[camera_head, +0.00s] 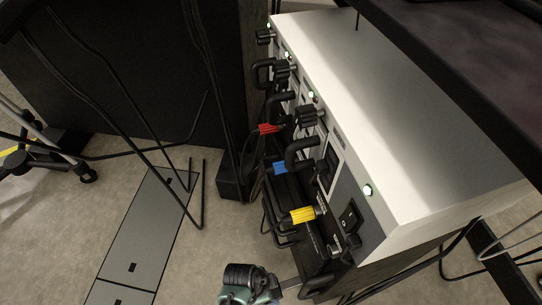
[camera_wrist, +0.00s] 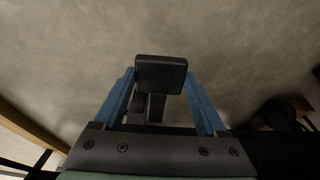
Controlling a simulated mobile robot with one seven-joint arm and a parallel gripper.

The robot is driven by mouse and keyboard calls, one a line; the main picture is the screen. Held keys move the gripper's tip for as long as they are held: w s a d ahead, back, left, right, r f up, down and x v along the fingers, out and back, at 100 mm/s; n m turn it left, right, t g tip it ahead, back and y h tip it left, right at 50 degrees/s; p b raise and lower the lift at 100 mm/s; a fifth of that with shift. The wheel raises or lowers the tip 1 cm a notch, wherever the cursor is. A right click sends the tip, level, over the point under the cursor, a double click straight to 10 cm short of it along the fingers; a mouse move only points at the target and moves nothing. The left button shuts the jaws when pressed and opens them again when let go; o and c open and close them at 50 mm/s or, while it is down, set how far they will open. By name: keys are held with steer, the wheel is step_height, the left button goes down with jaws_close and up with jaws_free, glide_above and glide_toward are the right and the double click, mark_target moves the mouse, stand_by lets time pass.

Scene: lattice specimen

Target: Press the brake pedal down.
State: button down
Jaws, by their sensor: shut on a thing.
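The brake pedal, a dark rectangular pad (camera_wrist: 162,68) on a short stem, is in the middle of the wrist view. My gripper (camera_wrist: 160,82) has its two blue fingers on either side of this pad, shut on it. A dark rounded part, partly hidden by the left finger, shows beside the stem. In the head view, my gripper (camera_head: 274,290) is at the bottom edge, left of dark parts low on the equipment rack. The pedal cannot be told clearly there, and its angle is hard to judge.
The rack's pale-topped instrument (camera_head: 430,110) has handles, plus red, blue and yellow connectors (camera_head: 302,215) protruding left. A dark panel (camera_head: 130,70) and hanging cables stand at upper left. Bare floor (camera_head: 60,245) lies left of the gripper. A dark round object (camera_wrist: 280,112) is at right in the wrist view.

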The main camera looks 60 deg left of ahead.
steer(key=shift+s+f, duration=0.2)
steer(key=shift+f, duration=0.65)
steer(key=shift+s, duration=0.1)
jaws_free()
steer(key=shift+r, duration=0.55)
steer(key=p+v, duration=0.9)
steer(key=v, duration=0.2)
steer(key=shift+r, duration=0.4)
steer(key=shift+s, duration=0.15)
